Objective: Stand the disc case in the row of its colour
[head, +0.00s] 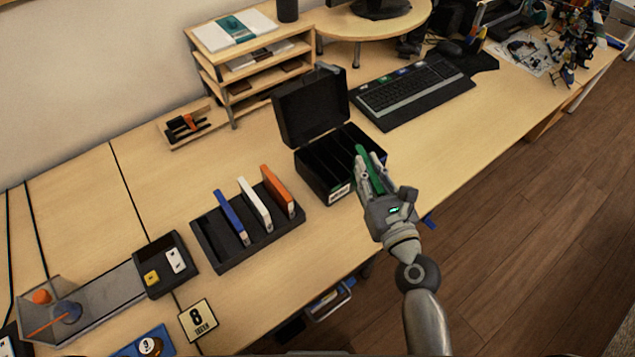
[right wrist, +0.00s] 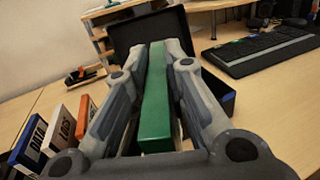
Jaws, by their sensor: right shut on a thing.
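My right gripper (head: 370,172) is shut on a green disc case (head: 364,163), which also shows between the fingers in the right wrist view (right wrist: 155,110). The gripper is at the right side of an open black box (head: 311,181), whose lid stands up at the back. The box has several slots with dark dividers and a white label on its front. The green case is at or over the box's right end; I cannot tell whether it touches the box. A black rack (head: 213,252) to the left holds a blue case (head: 231,217), a white case (head: 254,204) and an orange case (head: 278,190). My left gripper is not in view.
A keyboard (head: 412,93) lies behind and right of the box. A wooden shelf unit (head: 236,90) stands behind the rack. The table's front edge is close to my arm.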

